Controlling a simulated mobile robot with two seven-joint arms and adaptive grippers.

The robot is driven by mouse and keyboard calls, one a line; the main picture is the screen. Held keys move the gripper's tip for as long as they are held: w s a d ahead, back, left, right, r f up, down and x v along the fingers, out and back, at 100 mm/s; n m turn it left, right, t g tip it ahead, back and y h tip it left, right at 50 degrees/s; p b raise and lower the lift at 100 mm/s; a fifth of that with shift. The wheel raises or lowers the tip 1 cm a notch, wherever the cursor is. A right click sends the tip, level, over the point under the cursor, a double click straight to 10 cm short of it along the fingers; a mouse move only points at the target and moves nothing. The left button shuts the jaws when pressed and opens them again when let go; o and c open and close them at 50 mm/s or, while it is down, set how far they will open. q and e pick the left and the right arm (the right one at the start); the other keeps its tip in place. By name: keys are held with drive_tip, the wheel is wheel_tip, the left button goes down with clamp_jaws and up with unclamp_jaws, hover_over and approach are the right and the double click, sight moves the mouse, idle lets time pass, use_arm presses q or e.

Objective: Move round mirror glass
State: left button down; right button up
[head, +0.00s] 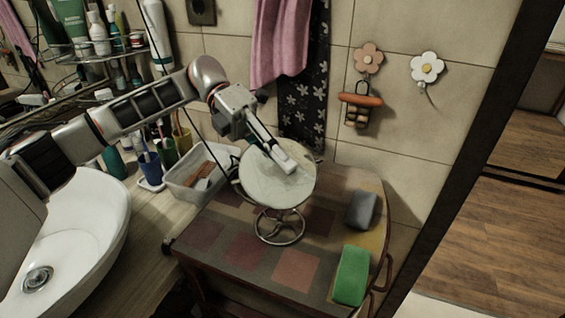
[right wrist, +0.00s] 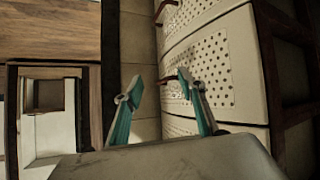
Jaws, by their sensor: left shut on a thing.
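The round mirror (head: 262,185) stands on a wire base on the cabinet top by the wall in the head view. Its pale round face is tilted upward.
A green sponge (head: 351,275) and a grey sponge (head: 361,210) lie on the cabinet top (head: 235,225) right of the mirror. A clear bin (head: 196,180) stands to its left, beyond it cups and a white basin (head: 75,240). Towels hang behind. A perforated panel (right wrist: 215,70) is near my right gripper.

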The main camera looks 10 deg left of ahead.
use_arm(q)
drive_tip(key=shift+f, duration=0.15)
drive_tip(key=c, duration=2.2)
unclamp_jaws()
drive_tip(key=shift+w, duration=0.1)
drive_tip(key=v, duration=1.2)
